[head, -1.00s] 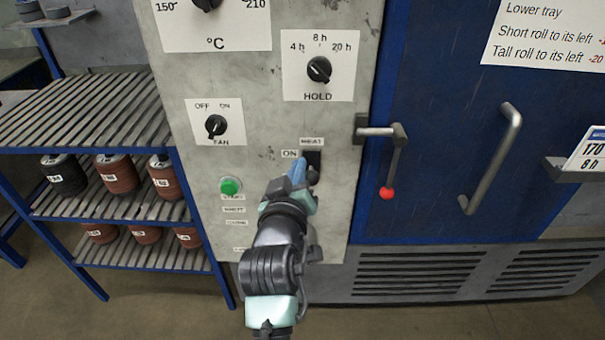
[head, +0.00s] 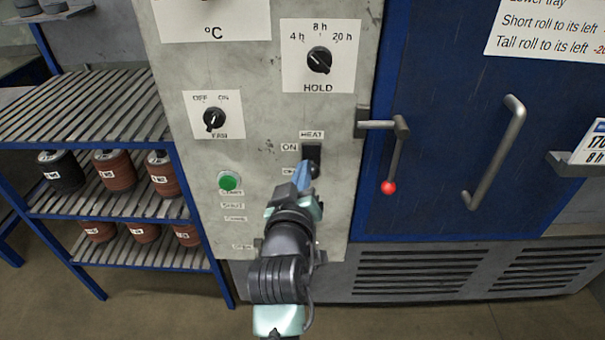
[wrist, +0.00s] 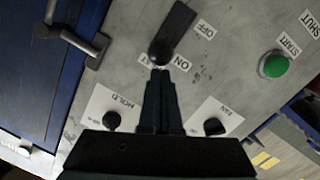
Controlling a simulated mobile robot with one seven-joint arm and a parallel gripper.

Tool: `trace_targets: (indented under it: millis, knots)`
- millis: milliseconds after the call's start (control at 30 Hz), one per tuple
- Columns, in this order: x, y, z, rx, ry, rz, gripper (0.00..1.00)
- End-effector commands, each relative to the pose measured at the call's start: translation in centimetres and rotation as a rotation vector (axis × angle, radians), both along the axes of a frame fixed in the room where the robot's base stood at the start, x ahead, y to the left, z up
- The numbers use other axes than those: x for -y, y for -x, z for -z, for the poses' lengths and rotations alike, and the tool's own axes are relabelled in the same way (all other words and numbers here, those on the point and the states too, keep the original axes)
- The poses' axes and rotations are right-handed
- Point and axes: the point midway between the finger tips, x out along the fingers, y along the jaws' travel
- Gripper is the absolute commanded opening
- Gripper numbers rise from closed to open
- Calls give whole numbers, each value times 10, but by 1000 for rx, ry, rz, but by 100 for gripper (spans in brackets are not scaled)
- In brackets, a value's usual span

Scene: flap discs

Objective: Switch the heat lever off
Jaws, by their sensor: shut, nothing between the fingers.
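The heat lever has a black slot plate (head: 311,153) under the HEAT label, with ON and OFF labels on its left. Its round black knob (wrist: 160,53) shows near the ON label in the wrist view. My gripper (head: 303,172) is shut and empty, in front of the panel just below the lever. In the wrist view its fingertips (wrist: 160,73) appear right at the knob; whether they touch is unclear. The fingers partly cover the OFF label in the head view.
A green start button (head: 229,181) and the fan knob (head: 214,119) lie left of the lever; the hold knob (head: 319,60) is above. A door latch handle with a red ball (head: 388,187) stands close on the right. A slatted rack (head: 95,115) is at left.

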Motion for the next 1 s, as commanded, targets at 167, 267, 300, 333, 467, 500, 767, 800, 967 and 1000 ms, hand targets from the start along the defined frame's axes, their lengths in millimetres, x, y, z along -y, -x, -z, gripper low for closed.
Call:
trace_targets:
  millis: [167,267,300,333,467,500,767,800,967,1000]
  knots:
    - [0,1,3,17,0,0,0]
    - [0,2,5,28,0,0,0]
    - [0,2,5,33,1,0,0]
    - [0,2,5,36,1,0,0]
    - [0,3,7,51,2,1,0]
    - [0,3,8,57,1,0,0]
    - [0,5,12,90,0,0,0]
    - [0,5,14,97,0,0,0]
    - [0,7,21,137,1,0,0]
    - [0,7,23,150,1,0,0]
